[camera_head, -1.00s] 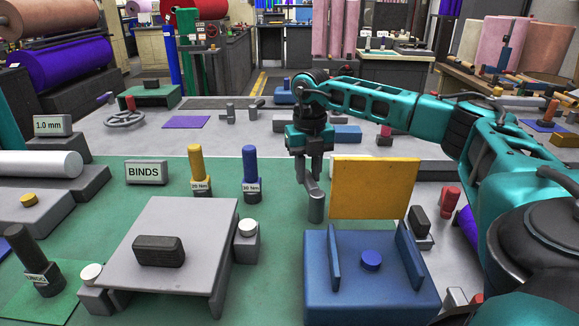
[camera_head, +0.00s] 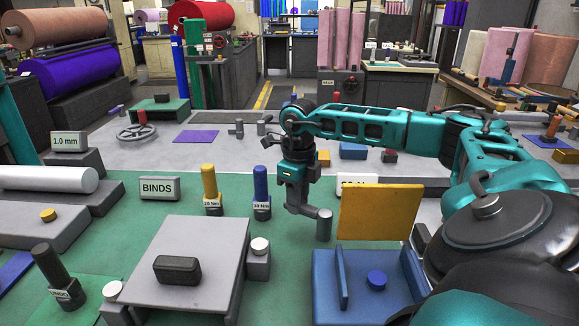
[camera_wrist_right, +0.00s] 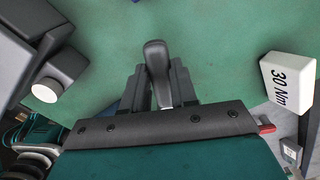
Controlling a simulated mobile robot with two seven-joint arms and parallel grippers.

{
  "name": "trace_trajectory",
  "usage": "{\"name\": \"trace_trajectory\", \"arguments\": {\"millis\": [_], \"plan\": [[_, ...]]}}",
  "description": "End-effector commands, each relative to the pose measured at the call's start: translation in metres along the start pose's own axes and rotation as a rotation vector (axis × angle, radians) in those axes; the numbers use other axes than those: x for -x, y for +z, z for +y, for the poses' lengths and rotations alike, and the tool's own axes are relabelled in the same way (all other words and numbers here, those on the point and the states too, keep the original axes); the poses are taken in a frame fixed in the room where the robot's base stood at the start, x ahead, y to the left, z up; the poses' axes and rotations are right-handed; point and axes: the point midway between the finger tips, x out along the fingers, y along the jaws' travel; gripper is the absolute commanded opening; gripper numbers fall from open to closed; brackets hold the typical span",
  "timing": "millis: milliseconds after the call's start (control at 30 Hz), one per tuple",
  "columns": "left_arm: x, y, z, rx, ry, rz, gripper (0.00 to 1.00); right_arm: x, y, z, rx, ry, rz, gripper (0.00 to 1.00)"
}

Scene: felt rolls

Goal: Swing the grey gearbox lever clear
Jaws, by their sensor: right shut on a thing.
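The grey gearbox lever (camera_head: 311,211) is a bent bar on a short upright grey post (camera_head: 324,228), standing on the green mat behind the blue block. My right gripper (camera_head: 295,207) points down and is shut on the lever's free end, to the left of the post. In the right wrist view the lever (camera_wrist_right: 156,62) shows as a dark grey rounded bar between the two fingers of my right gripper (camera_wrist_right: 157,90). My left gripper is not in view.
A yellow upright panel (camera_head: 380,212) stands right of the post, above a blue block (camera_head: 330,285). To the left are a blue-handled tool (camera_head: 261,185) labelled 30 Nm, a yellow-handled one (camera_head: 210,185) and a grey table (camera_head: 205,240). Green mat between is bare.

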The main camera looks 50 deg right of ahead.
Motion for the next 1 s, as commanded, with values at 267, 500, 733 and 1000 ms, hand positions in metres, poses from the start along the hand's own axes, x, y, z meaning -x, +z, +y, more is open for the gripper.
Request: {"name": "trace_trajectory", "arguments": {"millis": [267, 500, 733, 1000], "plan": [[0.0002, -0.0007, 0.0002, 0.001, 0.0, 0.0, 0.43, 0.0012, -0.0065, 0.0001, 0.065, 0.0, -0.005, 0.0], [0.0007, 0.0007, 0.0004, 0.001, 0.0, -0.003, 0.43, 0.0014, -0.0074, 0.0002, 0.076, 0.0, -0.006, 0.0], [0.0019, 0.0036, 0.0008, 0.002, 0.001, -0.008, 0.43, 0.0014, -0.0073, 0.0002, 0.075, 0.0, -0.007, 0.0], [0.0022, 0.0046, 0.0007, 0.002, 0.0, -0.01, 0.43, 0.0007, -0.0078, 0.0002, 0.074, 0.0, -0.004, 0.52]]}}
